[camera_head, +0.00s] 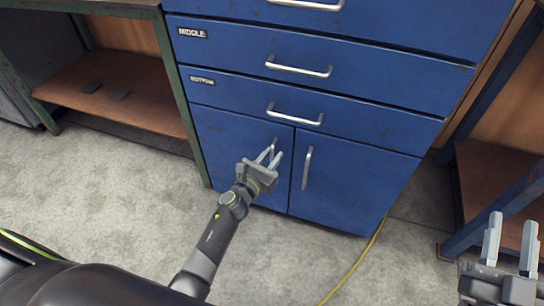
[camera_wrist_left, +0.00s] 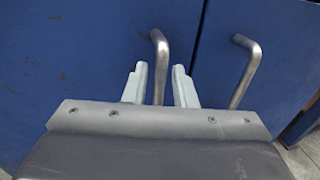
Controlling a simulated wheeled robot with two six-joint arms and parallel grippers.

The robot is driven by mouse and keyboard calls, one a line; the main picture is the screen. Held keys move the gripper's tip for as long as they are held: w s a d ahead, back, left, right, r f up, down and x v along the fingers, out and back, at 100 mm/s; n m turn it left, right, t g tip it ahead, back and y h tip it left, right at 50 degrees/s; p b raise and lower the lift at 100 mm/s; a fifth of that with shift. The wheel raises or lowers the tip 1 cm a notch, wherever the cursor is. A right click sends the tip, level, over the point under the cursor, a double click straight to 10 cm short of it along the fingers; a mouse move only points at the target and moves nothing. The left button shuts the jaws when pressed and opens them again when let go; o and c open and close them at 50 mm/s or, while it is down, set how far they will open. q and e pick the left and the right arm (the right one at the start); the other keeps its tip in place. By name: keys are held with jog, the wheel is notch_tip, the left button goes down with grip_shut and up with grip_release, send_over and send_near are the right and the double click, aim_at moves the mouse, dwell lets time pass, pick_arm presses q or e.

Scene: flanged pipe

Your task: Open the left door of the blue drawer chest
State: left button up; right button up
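The blue drawer chest (camera_head: 330,100) has two doors below its drawers. The left door (camera_head: 225,135) is shut, with its bar handle (camera_head: 275,144) near the middle seam, partly hidden by my gripper. My left gripper (camera_head: 273,153) is open in front of this handle. In the left wrist view, the left door's handle (camera_wrist_left: 161,52) runs down between the two spread fingers (camera_wrist_left: 160,82), with gaps visible on both sides. I cannot tell how deep the handle sits between them. My right gripper (camera_head: 511,235) is open and empty at the lower right, away from the chest.
The right door (camera_head: 350,185) is shut; its handle (camera_head: 307,168) stands close to the right of my left gripper. A green-framed bench (camera_head: 125,90) stands left, a blue-framed one (camera_head: 500,205) right. A yellow cable (camera_head: 355,265) lies on the floor. Floor before the left door is clear except for my arm.

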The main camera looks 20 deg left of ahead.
pick_arm(q)
jog(key=shift+w, duration=0.25)
pick_arm(e)
jog(key=shift+s+r, duration=0.1)
jog(key=shift+r, duration=0.2)
pick_arm(q)
jog(key=shift+c, duration=0.2)
grip_shut()
